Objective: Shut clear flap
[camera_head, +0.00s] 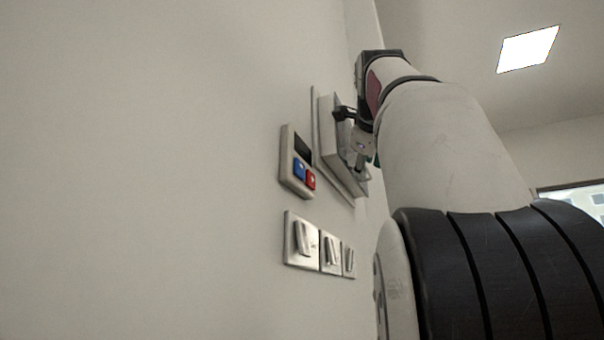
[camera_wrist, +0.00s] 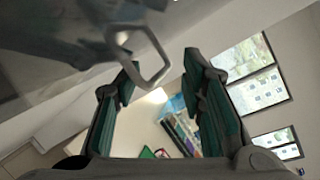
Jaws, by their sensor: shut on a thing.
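The clear flap (camera_wrist: 50,45) fills the upper left of the wrist view as a dark, see-through sheet. A grey ring-shaped handle (camera_wrist: 160,54) stands out from it. In the head view my gripper (camera_head: 354,138) is at the pale wall box (camera_head: 328,140), high on the wall. The flap cannot be made out there, and my arm hides the box's right side.
A small panel (camera_head: 290,175) with a blue and a red button is left of the box. Several switches (camera_head: 303,240) sit below it on the wall. The wrist view shows a pale counter with colourful items (camera_wrist: 180,130) and windows (camera_wrist: 257,92) beyond.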

